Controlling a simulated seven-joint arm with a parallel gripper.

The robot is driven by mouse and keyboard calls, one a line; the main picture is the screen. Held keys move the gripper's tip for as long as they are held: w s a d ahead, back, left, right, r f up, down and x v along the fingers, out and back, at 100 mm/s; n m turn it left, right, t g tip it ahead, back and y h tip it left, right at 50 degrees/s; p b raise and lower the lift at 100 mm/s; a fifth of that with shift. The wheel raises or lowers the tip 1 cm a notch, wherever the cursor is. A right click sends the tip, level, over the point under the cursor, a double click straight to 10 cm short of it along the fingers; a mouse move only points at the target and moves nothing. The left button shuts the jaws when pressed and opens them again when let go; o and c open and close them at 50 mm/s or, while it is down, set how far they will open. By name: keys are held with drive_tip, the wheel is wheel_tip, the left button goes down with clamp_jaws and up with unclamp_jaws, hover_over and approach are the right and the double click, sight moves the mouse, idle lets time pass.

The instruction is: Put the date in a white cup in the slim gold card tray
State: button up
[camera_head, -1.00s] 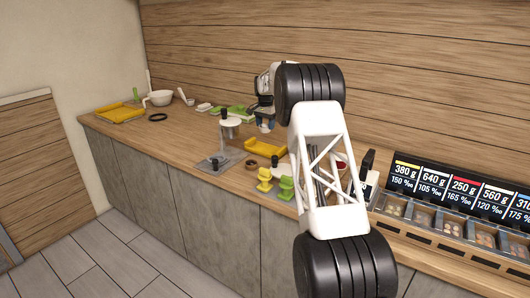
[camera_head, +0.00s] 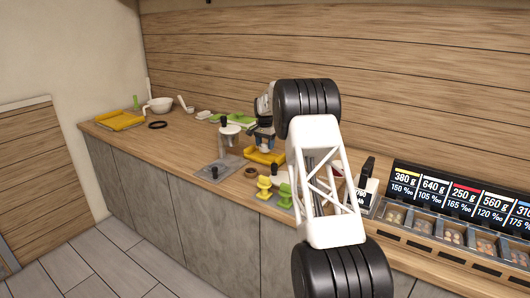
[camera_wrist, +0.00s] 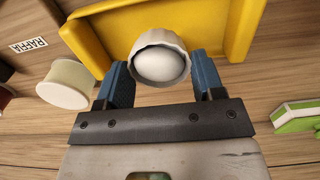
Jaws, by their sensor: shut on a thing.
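My gripper (camera_wrist: 162,75) has blue fingers closed on a white cup (camera_wrist: 150,40) with a pale rounded top in it. In the wrist view the cup is in front of a yellow-gold tray (camera_wrist: 105,22). In the head view my gripper (camera_head: 262,143) is just over that tray (camera_head: 270,159), and my arm hides part of the area. I cannot tell whether the cup touches the tray floor. A second yellow tray (camera_head: 120,120) lies at the far left end of the counter.
A grey stand with a white top (camera_head: 229,130) is left of the tray. A small brown ring (camera_head: 251,172), yellow piece (camera_head: 264,187) and green piece (camera_head: 286,194) are in front. A white round thing (camera_wrist: 65,85) and a green-white block (camera_wrist: 298,116) flank my gripper.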

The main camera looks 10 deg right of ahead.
sight(265, 145)
drive_tip(key=shift+f, duration=0.1)
drive_tip(key=shift+f, duration=1.85)
drive_tip(key=shift+f, duration=0.15)
drive_tip(key=o, duration=0.9)
wheel_tip(265, 145, up, 12)
drive_tip(key=shift+r, duration=0.15)
